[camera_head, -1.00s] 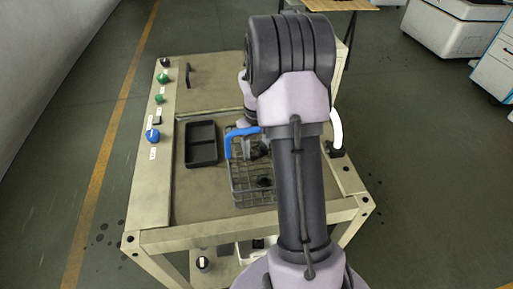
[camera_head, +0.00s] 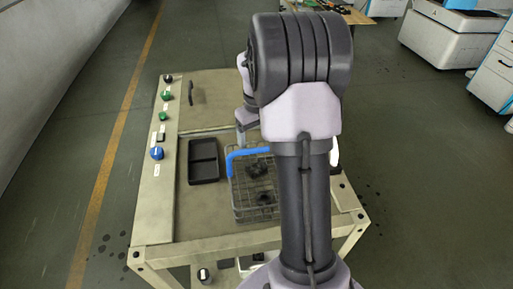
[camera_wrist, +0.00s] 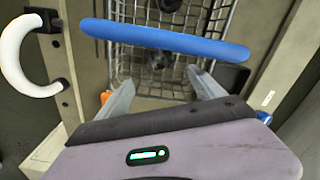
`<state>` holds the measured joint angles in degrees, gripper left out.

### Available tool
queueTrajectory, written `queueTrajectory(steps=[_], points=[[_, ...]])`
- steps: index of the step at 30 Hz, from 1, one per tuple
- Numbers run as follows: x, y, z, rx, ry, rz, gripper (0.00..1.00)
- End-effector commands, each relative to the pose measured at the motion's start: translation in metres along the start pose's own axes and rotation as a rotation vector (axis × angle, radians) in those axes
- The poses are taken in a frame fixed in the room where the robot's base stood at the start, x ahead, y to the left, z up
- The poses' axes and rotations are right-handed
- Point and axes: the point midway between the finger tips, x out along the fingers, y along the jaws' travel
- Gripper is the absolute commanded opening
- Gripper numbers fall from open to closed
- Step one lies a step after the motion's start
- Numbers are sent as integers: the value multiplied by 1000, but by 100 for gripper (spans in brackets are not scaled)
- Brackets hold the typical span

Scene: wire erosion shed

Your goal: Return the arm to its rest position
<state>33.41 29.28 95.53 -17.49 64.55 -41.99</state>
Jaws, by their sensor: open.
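My arm rises through the right half of the head view and hides part of the bench. My gripper (camera_wrist: 162,90) shows in the wrist view with its two fingers apart and nothing between them. In the head view a grey part of my wrist shows just behind the wire basket (camera_head: 240,208). The basket stands on the bench top, with its blue handle (camera_head: 246,151) on the far side and dark parts (camera_head: 258,170) inside. In the wrist view the blue handle (camera_wrist: 165,40) crosses beyond the fingers, apart from them.
The bench (camera_head: 205,222) carries a black divided tray (camera_head: 203,160) left of the basket. Green and blue knobs (camera_head: 157,153) line its left edge. A white curved handle (camera_wrist: 12,52) shows at left in the wrist view. White cabinets (camera_head: 450,45) stand far right; floor on the left is clear.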

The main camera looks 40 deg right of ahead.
Motion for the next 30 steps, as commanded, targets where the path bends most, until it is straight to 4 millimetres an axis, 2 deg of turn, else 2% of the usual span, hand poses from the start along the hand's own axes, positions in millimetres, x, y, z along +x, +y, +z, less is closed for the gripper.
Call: queueTrajectory(steps=[3,14,16,24,30], points=[[-5,0,0,0,-2,-1,78],[-4,0,0,1,-1,-1,78],[-10,0,0,1,-1,-1,78],[-77,0,0,1,-1,0,78],[-118,0,0,1,-1,-1,78]])
